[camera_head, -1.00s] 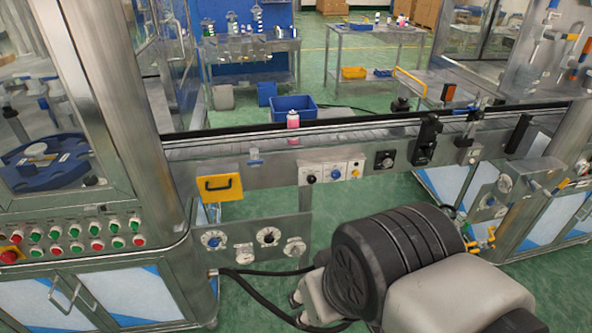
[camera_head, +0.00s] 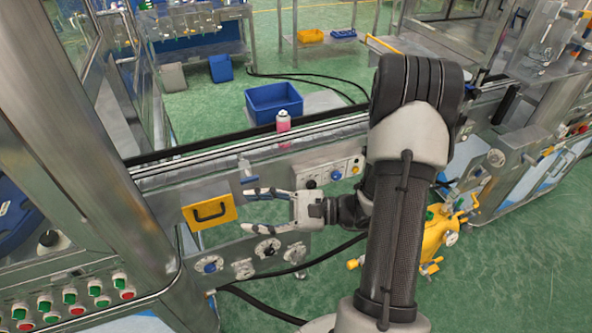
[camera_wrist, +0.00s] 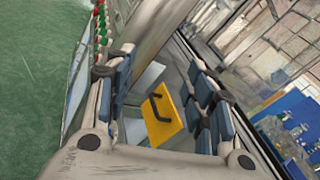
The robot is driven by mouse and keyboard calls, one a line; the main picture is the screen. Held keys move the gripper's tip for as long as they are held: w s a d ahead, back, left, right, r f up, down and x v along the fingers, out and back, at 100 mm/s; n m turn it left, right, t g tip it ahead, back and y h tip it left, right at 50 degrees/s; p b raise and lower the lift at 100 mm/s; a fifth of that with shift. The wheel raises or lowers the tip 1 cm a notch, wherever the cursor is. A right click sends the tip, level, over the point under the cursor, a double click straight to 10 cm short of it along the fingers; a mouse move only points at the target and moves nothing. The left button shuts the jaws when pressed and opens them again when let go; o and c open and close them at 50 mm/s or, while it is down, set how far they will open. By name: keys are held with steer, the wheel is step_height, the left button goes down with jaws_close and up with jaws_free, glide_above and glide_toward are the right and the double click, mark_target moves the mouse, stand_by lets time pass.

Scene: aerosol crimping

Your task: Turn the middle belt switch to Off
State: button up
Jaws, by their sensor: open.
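The belt switch panel is a pale strip on the front of the conveyor, with several small controls in a row. Its middle switch looks like the blue knob (camera_head: 335,175), between a dark knob (camera_head: 310,184) and a small control (camera_head: 355,169). Its setting is too small to read. My gripper (camera_head: 246,209) is open and empty, in front of the conveyor and to the left of and below the knobs in the head view. Its fingers point left.
The yellow plate (camera_head: 210,212) has a black handle and lies just beyond my fingertips; it also shows in the wrist view (camera_wrist: 165,115). A lower panel (camera_head: 235,258) with round dials sits below the gripper. A pink bottle (camera_head: 283,122) stands at the belt. Green floor lies in front.

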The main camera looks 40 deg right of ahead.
steer(key=w+d+f+m+t+h, duration=0.1)
steer(key=d+f+m+t+h, duration=0.5)
steer(key=d, duration=0.4)
steer(key=m+t+h+p, duration=0.1)
steer(key=m+h+p, duration=0.1)
steer(key=m+h, duration=1)
glide_toward(312, 187)
steer(key=b+x, duration=0.3)
steer(key=x, duration=0.5)
steer(key=shift+w+d+r, duration=0.1)
steer(key=shift+w, duration=0.1)
steer(key=shift+c, duration=0.5)
steer(key=c, duration=1)
